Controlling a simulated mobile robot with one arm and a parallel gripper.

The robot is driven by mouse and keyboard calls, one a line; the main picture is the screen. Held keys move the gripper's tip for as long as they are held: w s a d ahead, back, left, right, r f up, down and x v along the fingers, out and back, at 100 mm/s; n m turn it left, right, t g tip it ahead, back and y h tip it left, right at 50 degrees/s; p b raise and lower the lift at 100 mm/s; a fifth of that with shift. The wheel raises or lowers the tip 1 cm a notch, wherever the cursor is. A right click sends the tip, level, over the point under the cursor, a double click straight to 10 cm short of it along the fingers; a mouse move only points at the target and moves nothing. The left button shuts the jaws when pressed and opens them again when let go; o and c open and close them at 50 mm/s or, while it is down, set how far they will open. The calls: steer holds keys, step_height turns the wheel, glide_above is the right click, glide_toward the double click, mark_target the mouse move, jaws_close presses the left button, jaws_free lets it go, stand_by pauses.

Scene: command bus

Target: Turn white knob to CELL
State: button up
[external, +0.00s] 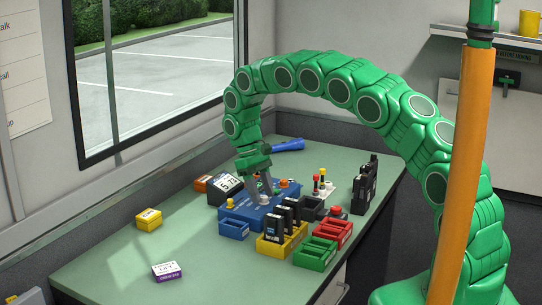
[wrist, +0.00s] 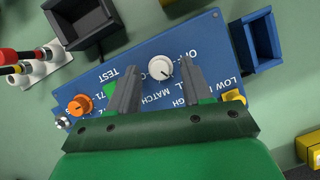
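The white knob (wrist: 160,68) sits on a blue panel (wrist: 205,38) with white lettering. A dark mark on the knob points to the lower right. Lettering around it includes MATCH and TEST; other words are partly covered by my gripper. My gripper (wrist: 158,71) is open, with one grey finger on each side of the knob and visible gaps between. An orange knob (wrist: 80,105) is at the panel's left.
A blue bin (wrist: 257,43) and a black bin (wrist: 84,22) flank the panel. Yellow (external: 270,246), green (external: 313,257) and red (external: 333,230) bins, with several black radios, stand in front. A yellow box (external: 149,220) and a purple-white box (external: 167,271) lie left on open bench.

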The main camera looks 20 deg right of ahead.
stand_by(0.3)
steer(key=v, duration=0.6)
steer(key=shift+w+a+r, duration=0.1)
steer(key=shift+w+r, duration=0.1)
steer(key=shift+w+a+r, duration=0.1)
steer(key=shift+w+r, duration=0.05)
steer(key=shift+r, duration=0.45)
